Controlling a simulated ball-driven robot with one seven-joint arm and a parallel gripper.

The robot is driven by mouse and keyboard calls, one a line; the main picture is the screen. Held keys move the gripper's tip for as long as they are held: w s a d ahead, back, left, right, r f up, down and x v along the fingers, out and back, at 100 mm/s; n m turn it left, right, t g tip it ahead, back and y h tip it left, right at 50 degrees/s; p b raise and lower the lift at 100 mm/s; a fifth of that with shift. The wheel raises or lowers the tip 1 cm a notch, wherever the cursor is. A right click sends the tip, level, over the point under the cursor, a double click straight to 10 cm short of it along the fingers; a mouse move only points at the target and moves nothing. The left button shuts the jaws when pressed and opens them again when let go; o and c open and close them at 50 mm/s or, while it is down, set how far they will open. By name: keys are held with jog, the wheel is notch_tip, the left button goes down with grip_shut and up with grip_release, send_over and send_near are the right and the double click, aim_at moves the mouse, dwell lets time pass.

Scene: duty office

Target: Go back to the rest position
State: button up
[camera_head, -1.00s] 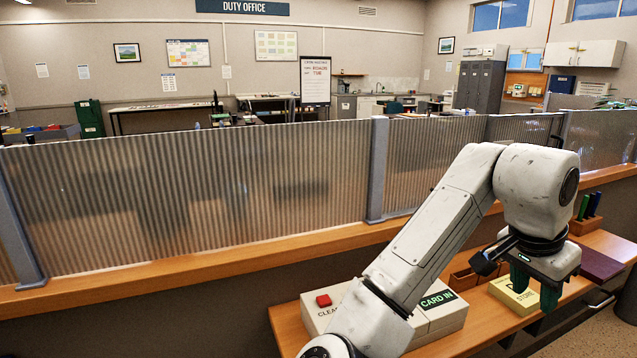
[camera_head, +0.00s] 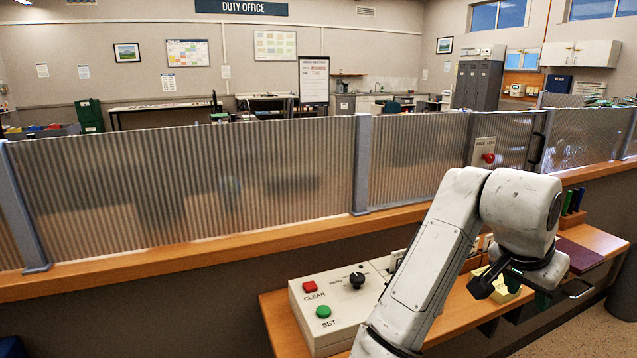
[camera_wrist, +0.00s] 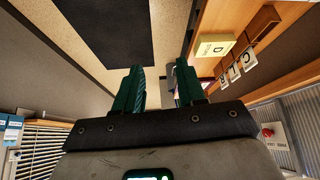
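My arm rises from the bottom of the head view and bends down at the right.
A control box (camera_head: 350,320) with a red button (camera_head: 309,287), green button (camera_head: 323,311) and black knob (camera_head: 357,280) stands left of my arm. A yellow block (camera_wrist: 213,46) lies on the counter. A corrugated screen (camera_head: 250,180) runs behind.

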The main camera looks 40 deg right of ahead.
jog(key=w+a+f+n+t, duration=0.2)
jog(key=a+f+n, duration=0.3)
jog(key=f, duration=0.4)
jog(key=w+a+f+n+t, duration=0.2)
jog(key=a+f+n, duration=0.1)
jog(key=f+n, duration=0.45)
jog(key=s+a+f+n+g+y, duration=0.1)
jog(key=s+a+f+n+y, duration=0.2)
jog(key=s+a+f, duration=0.3)
jog(key=s+a+f+n+g+y, duration=0.1)
jog(key=s+a+f+n+y, duration=0.2)
jog(key=s+a+f, duration=0.3)
jog(key=a+f, duration=0.5)
jog(key=a, duration=0.1)
jog(key=shift+s, duration=0.15)
jog(key=shift+d, duration=0.15)
